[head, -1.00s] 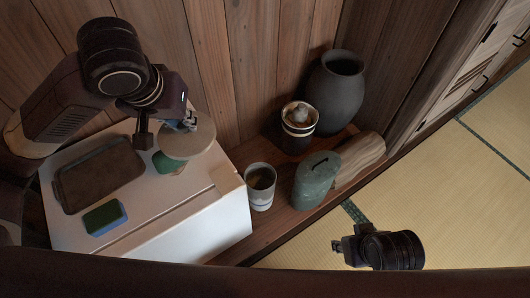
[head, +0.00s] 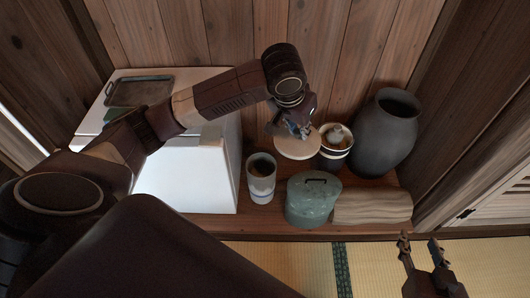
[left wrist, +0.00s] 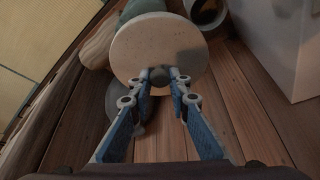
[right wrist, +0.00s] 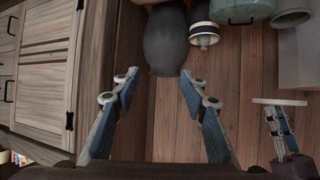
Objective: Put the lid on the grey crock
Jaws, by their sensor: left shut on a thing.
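My left gripper (head: 292,122) is shut on the knob of a round cream lid (head: 298,143) and holds it above the wooden shelf. The left wrist view shows the lid (left wrist: 160,46) with its knob between the fingers. The lid also shows in the right wrist view (right wrist: 280,102). An open grey crock (head: 261,181) with a blue band stands left of and nearer than the lid; the lid is apart from it. The crock is partly in the right wrist view (right wrist: 291,14). My right gripper (head: 420,243) is open and empty, low at the right.
A green lidded tin (head: 312,201), a log (head: 373,206), a dark banded jar (head: 334,151) with a knobbed top and a large dark open jar (head: 385,138) crowd the shelf (head: 225,229). A white box (head: 190,178) with a tray (head: 140,91) stands left.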

